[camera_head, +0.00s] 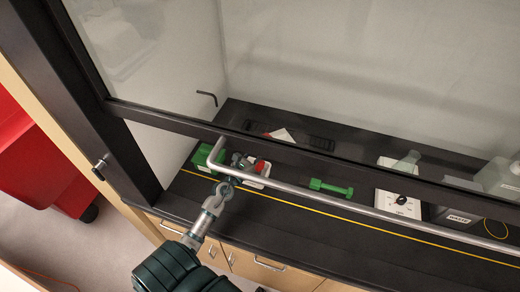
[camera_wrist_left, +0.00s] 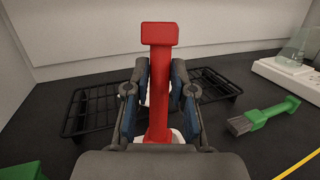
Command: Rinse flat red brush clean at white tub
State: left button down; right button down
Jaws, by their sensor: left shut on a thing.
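The flat red brush (camera_wrist_left: 160,75) stands about upright between the fingers of my left gripper (camera_wrist_left: 160,95) in the left wrist view, its handle end uppermost. My left gripper (camera_head: 241,161) is shut on it. In the head view a bit of the red brush (camera_head: 260,167) shows beside the fingers. The white tub (camera_head: 254,184) lies directly below the gripper, partly covered by it. In the left wrist view only small white patches show behind the brush's lower end. The bristles are hidden, so I cannot tell whether they touch the tub. My right gripper is not in view.
A green bin (camera_head: 207,157) stands left of the tub, a green brush (camera_head: 331,188) lies to its right. Black racks (camera_wrist_left: 100,107) lie behind. A white hot plate (camera_head: 398,205) with a flask (camera_head: 408,162) stands further right. A metal rail (camera_head: 300,190) crosses the hood front.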

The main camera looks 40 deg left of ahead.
pick_arm(q)
jog(key=shift+s+a, duration=0.15)
jog(key=shift+a, duration=0.35)
notch_tip(320, 180, up, 9)
jog(key=p, duration=0.9)
jog(key=shift+d, duration=0.1)
dwell(0.3)
